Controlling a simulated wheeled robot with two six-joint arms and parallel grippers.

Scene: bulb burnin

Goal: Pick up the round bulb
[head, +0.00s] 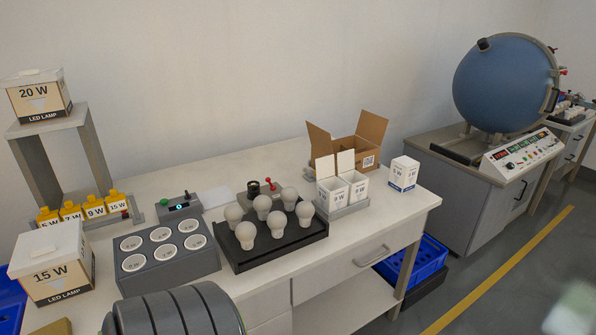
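Several white round bulbs stand upright, globe up, in two rows on a black tray on the white workbench. The front row has a left bulb (245,234), a middle bulb (276,222) and a right bulb (304,212). The back row has a left bulb (233,214), a middle bulb (262,205) and a right bulb (289,197). They look alike in shape at this size. The black tray (284,253) sits near the bench's front edge. Neither of my grippers shows in the head view.
Left of the tray is a grey block (172,273) with several round sockets. Right of it are open white cartons (331,196) in a holder, a closed white box (404,173) and an open cardboard box (352,146). A 15 W box (52,272) stands far left.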

